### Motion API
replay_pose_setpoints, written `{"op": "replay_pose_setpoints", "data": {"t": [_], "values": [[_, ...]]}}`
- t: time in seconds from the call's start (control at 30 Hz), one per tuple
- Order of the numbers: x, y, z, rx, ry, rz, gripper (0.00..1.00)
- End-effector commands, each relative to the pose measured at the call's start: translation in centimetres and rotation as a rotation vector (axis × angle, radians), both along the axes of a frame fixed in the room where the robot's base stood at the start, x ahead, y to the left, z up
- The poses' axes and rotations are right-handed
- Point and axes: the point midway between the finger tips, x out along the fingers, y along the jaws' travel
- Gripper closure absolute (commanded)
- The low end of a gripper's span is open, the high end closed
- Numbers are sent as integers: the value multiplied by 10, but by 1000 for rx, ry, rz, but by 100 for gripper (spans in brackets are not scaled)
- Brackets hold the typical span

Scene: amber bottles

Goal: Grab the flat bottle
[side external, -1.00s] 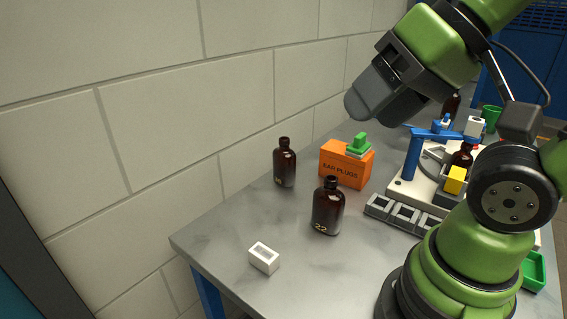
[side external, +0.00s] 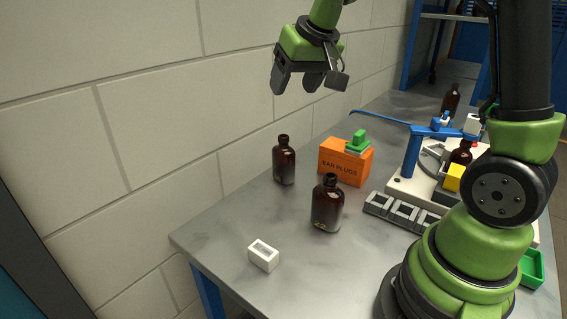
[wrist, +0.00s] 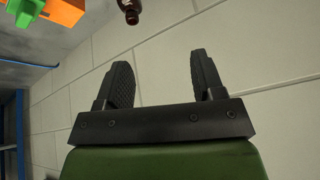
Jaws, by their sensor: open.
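Several amber bottles are in view, and I cannot tell for sure which is the flat one. In the side view, a broad bottle (side external: 327,205) marked with yellow digits stands upright at the front of the table. A slimmer-looking bottle (side external: 284,162) stands upright behind it, near the wall. My gripper (side external: 297,84) is open and empty, high above the slimmer bottle and apart from it. In the wrist view, my gripper (wrist: 162,68) has clear space between its fingers, with wall behind.
An orange ear plugs box (side external: 345,162) with a green piece (side external: 357,141) on top stands right of the slimmer bottle. A white block (side external: 263,256) lies at the front left. A blue-armed fixture (side external: 412,155) stands to the right. The brick wall (side external: 150,110) borders the table.

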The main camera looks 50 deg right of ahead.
Motion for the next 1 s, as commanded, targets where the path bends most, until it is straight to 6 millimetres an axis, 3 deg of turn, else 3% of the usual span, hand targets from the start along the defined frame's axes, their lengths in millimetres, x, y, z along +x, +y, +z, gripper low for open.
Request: {"op": "replay_pose_setpoints", "data": {"t": [0.1, 0.3, 1.0], "values": [[30, -33, -36, -33, 46, -15, 38], [53, -67, -78, -65, 84, -21, 38], [87, -86, -155, -71, 93, -20, 38]]}}
